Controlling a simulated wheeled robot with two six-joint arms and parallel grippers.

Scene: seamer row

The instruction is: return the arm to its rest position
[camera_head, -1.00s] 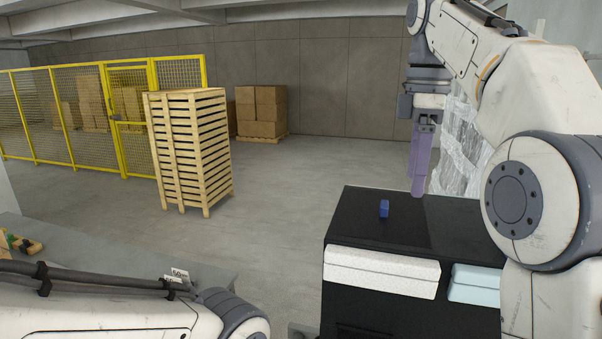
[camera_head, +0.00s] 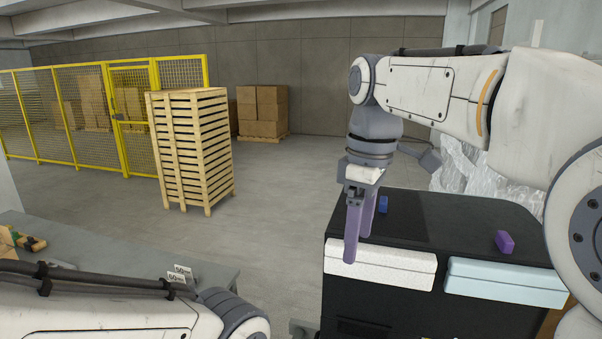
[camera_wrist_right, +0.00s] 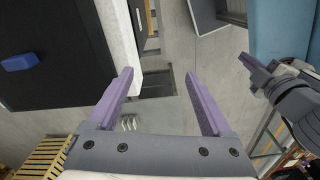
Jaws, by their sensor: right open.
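My right gripper (camera_head: 360,230) hangs from the right arm in the head view, with its purple fingers pointing down in front of the left part of the black cabinet top. In the right wrist view its two fingers (camera_wrist_right: 165,85) are spread apart with nothing between them. My left arm crosses the lower left of the head view. Its gripper is outside the head view, but a gripper with a purple finger (camera_wrist_right: 252,65) shows at the right of the right wrist view; its opening cannot be made out.
The black cabinet (camera_head: 440,218) carries a small blue block (camera_head: 383,204) and a purple block (camera_head: 504,242). A white box (camera_head: 380,268) and a pale blue box (camera_head: 505,283) are at its front. A pallet stack (camera_head: 192,150) stands on open floor, left. A grey table (camera_head: 130,260) is lower left.

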